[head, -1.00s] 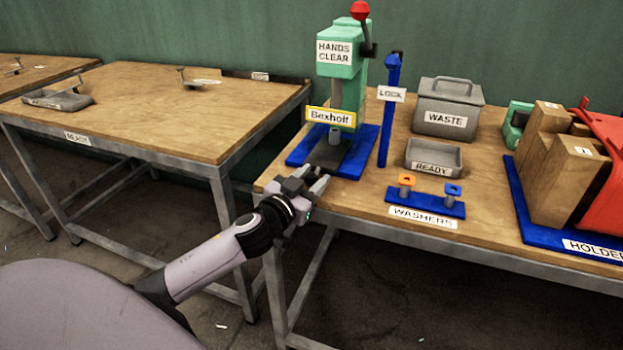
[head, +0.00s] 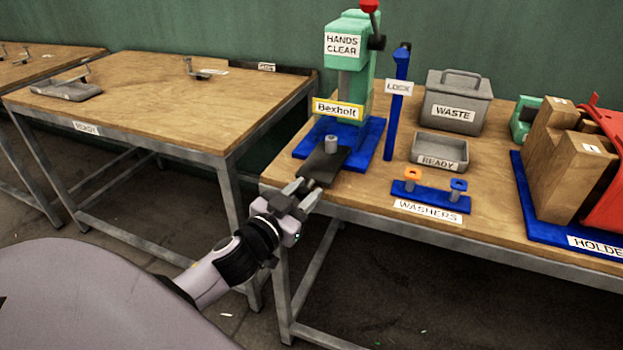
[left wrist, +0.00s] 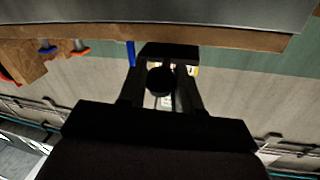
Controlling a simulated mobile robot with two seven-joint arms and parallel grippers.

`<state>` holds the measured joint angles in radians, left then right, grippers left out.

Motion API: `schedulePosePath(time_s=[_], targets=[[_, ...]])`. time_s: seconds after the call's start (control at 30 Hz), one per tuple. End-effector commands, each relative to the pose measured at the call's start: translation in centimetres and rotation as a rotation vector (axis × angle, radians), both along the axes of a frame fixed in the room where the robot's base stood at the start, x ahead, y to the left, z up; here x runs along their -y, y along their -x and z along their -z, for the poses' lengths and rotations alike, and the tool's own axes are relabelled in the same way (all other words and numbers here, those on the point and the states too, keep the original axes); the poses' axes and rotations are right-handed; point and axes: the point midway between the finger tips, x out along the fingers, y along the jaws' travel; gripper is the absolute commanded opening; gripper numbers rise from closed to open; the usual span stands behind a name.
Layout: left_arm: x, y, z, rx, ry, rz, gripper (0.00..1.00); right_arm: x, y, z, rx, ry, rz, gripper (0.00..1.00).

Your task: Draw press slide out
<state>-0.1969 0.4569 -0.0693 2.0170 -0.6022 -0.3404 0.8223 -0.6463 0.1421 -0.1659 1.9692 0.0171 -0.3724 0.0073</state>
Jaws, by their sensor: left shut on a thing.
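The green press (head: 356,55) stands on a blue base (head: 368,150) at the near bench's left end, with a yellow-edged "Bexholt" sign. Its dark flat slide (head: 318,166) sticks out past the base's front edge. A grey cylinder (head: 331,144) stands upright on the slide, below and in front of the sign. My left gripper (head: 306,193) is at the slide's front end, shut on its knob. In the left wrist view the dark round knob (left wrist: 160,80) shows between the fingers. My right gripper is not in view.
A blue LOCK post (head: 397,110) stands right of the press. Further right are a WASTE bin (head: 458,88), a READY tray (head: 440,160) and a blue washer rack (head: 432,200). A second table (head: 170,105) is at left, across a gap.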

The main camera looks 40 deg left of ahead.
Motion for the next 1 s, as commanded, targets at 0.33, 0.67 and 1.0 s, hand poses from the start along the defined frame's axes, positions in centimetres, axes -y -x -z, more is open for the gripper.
schedulePosePath(time_s=[0.33,0.67,1.0], targets=[[0.7,2.6,0.0,0.0,0.002,0.002,0.0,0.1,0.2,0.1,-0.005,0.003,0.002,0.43],[0.7,2.6,0.0,0.001,0.001,0.001,0.41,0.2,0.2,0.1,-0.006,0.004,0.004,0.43],[0.7,2.9,0.0,0.0,0.001,0.0,0.41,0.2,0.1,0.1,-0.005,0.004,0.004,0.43]])
